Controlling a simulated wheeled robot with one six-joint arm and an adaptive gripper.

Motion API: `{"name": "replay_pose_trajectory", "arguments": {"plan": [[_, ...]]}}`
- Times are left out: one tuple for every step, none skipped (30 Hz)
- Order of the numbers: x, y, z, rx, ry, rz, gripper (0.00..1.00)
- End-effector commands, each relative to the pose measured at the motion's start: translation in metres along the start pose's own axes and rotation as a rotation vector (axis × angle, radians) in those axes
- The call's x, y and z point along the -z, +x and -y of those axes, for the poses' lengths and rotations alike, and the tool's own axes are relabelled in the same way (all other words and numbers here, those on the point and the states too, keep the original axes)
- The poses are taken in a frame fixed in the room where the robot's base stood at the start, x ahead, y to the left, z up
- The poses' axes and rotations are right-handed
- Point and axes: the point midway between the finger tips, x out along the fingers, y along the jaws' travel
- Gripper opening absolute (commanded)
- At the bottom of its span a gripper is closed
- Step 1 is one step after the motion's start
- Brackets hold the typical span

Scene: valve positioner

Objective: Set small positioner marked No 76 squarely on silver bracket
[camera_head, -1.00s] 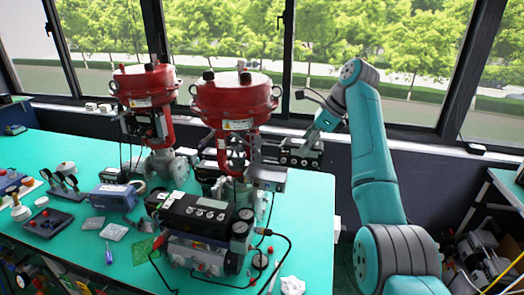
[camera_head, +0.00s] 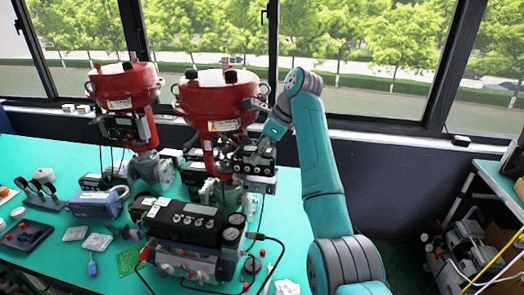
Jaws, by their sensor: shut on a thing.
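My gripper (camera_head: 263,148) is shut on a small black positioner (camera_head: 252,159) with pale round marks on its front. Its label is too small to read. The silver bracket (camera_head: 262,185) sticks out from the valve with the nearer red actuator (camera_head: 218,98). The positioner is directly over the bracket in the picture and looks roughly level. I cannot tell whether it touches the bracket or is just above it. The fingertips are small and partly hidden by the arm and the positioner.
A large black positioner (camera_head: 188,222) with gauges stands in front of the bracket, with black cables to its right. A second red actuator (camera_head: 125,85) stands at left.

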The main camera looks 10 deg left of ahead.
Motion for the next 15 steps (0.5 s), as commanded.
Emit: {"name": "replay_pose_trajectory", "arguments": {"plan": [[-0.0015,0.0004,-0.0004,0.002,-0.002,0.002,0.00],[-0.0016,0.0003,-0.0004,0.003,-0.002,0.002,0.00],[-0.0016,-0.0001,-0.0002,0.003,-0.002,0.002,0.00],[-0.0016,-0.0001,-0.0002,0.003,-0.002,0.002,0.00],[-0.0016,-0.0002,-0.0002,0.003,-0.002,0.002,0.00],[-0.0015,-0.0002,-0.0002,0.003,-0.002,0.002,0.00],[-0.0014,-0.0001,-0.0002,0.003,-0.002,0.002,0.00],[-0.0011,0.0003,-0.0002,0.003,-0.002,0.002,0.00],[-0.0006,0.0011,-0.0002,0.003,-0.002,0.001,0.00],[-0.0002,0.0018,-0.0002,0.003,-0.002,0.001,0.00],[0.0002,0.0025,-0.0002,0.003,-0.002,0.001,0.00],[0.0007,0.0033,-0.0001,0.003,-0.002,0.001,0.00],[0.0010,0.0039,-0.0001,0.003,-0.002,0.001,0.00],[0.0014,0.0045,-0.0001,0.003,-0.002,0.002,0.00],[0.0018,0.0053,-0.0001,0.003,-0.002,0.002,0.00]]}}
